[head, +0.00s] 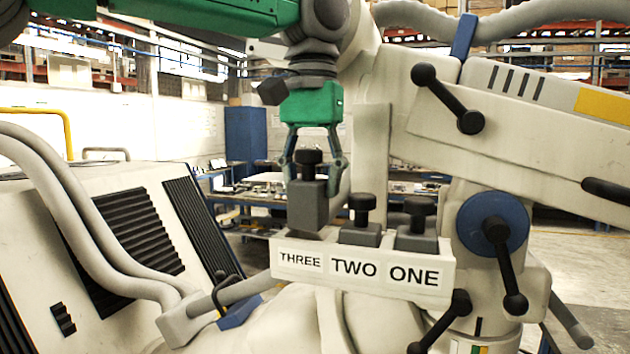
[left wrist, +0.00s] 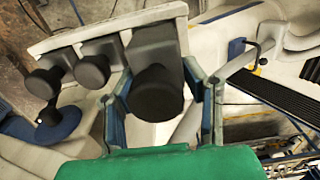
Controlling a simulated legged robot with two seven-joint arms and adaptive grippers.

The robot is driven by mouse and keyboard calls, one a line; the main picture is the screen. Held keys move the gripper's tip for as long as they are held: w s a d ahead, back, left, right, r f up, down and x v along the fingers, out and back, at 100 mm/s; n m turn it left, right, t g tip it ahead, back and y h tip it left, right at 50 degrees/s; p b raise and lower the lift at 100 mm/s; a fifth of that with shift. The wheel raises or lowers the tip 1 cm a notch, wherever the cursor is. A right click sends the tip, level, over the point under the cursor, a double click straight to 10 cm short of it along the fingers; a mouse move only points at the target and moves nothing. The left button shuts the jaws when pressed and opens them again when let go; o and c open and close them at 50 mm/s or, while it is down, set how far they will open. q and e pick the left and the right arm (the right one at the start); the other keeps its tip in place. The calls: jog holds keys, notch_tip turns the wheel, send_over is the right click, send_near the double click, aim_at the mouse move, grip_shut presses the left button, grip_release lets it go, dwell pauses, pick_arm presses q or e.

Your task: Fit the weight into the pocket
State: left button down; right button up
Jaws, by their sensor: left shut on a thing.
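A grey weight (head: 307,203) with a black knob is upright at the pocket labelled THREE, at the left end of the white holder (head: 447,268). Its block stands higher than the other two; I cannot tell whether its lower end is inside the pocket. My left gripper (head: 314,168), green with blue-grey fingers, comes from above and is shut on this weight near its knob. In the left wrist view the weight's knob (left wrist: 157,92) is between the fingers of my left gripper (left wrist: 163,88). My right gripper is not in view.
Two more weights sit low in the pockets labelled TWO (head: 360,235) and ONE (head: 417,238). The microscope arm (head: 510,130) with black handles and a blue-rimmed joint (head: 485,222) is close on the right. A white cabinet (head: 80,250) and thick hoses are on the left.

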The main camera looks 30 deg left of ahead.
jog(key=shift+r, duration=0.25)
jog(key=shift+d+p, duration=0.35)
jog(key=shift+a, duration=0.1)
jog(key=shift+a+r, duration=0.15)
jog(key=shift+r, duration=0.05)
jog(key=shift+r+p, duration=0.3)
jog(key=shift+p, duration=0.05)
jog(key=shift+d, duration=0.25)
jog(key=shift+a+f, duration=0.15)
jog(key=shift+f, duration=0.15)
dwell(0.4)
